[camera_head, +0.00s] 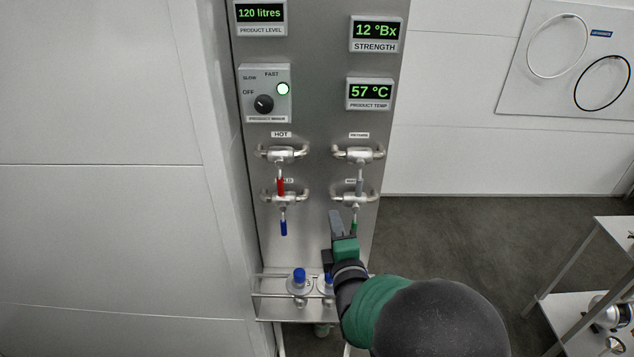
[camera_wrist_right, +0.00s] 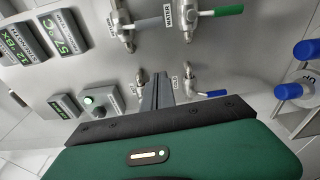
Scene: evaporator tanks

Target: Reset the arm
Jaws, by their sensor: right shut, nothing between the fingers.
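My right gripper (camera_head: 336,222) is shut and empty in front of the lower part of the grey panel (camera_head: 313,237). Its closed fingers are just left of the green valve handle (camera_head: 354,226), and I cannot tell whether they touch it. In the right wrist view the shut fingers (camera_wrist_right: 158,85) point at the panel, with the green handle (camera_wrist_right: 229,10) and blue handle (camera_wrist_right: 212,93) apart from them. The head view also shows a red handle (camera_head: 281,186), a grey handle (camera_head: 360,187) and the blue handle (camera_head: 283,228), all hanging down. My left gripper is out of view.
A blue-capped bottle (camera_head: 299,283) stands in the panel's low rack (camera_head: 284,317); a second one is partly hidden by my right gripper. Displays and a mixer switch (camera_head: 264,103) sit above. A white wall stands close on the left. A shelf trolley (camera_head: 602,270) stands right, with open floor between.

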